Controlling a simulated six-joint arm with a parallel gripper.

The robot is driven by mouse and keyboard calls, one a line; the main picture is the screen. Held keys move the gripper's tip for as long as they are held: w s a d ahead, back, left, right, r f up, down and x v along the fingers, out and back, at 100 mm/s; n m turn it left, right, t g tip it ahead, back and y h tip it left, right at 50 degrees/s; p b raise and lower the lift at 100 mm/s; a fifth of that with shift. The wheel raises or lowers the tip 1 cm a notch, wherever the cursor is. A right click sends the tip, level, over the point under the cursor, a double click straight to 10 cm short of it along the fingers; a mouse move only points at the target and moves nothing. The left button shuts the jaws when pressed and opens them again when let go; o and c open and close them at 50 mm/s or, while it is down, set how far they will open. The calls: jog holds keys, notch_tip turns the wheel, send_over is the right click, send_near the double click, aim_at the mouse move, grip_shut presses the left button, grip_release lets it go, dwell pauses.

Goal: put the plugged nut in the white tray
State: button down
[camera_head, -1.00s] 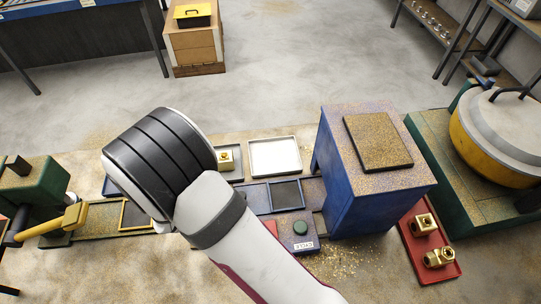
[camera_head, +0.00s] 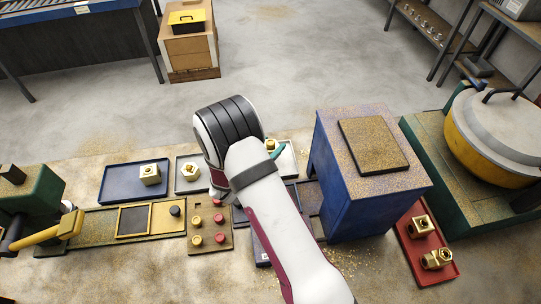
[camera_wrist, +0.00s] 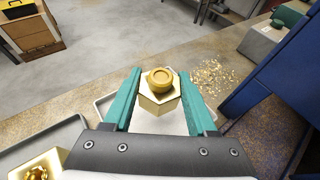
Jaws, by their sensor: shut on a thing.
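The plugged nut is a brass hexagonal nut (camera_wrist: 160,103) with a round golden plug (camera_wrist: 160,77) seated in its top. My gripper (camera_wrist: 159,75) is shut on it, with one teal finger on each side. The nut is upright. The white tray (camera_wrist: 104,101) lies below and behind the nut in the wrist view, partly hidden by the nut and fingers. In the head view the white tray (camera_head: 290,165) is partly covered by my wrist, and the held nut (camera_head: 270,144) shows over its far left part. I cannot tell whether the nut touches the tray.
A grey tray with another brass nut (camera_head: 190,171) lies to the left. Farther left is a blue tray (camera_head: 118,188) with a brass block. A rack (camera_head: 222,240) holds red and gold plugs. A blue machine (camera_head: 345,190) stands close on the right, with a red tray (camera_head: 447,273) beyond it.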

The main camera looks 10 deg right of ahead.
notch_tip(320, 180, down, 4)
jog(key=shift+f, duration=0.1)
jog(key=shift+c, duration=1)
grip_release()
jog(key=shift+f, duration=0.15)
jog(key=shift+s+a+r, duration=0.1)
jog(key=shift+r, duration=0.1)
jog(key=v, duration=1.1)
jog(key=shift+s+a+r, duration=0.15)
jog(key=shift+s+a, duration=0.05)
jog(key=shift+s, duration=0.15)
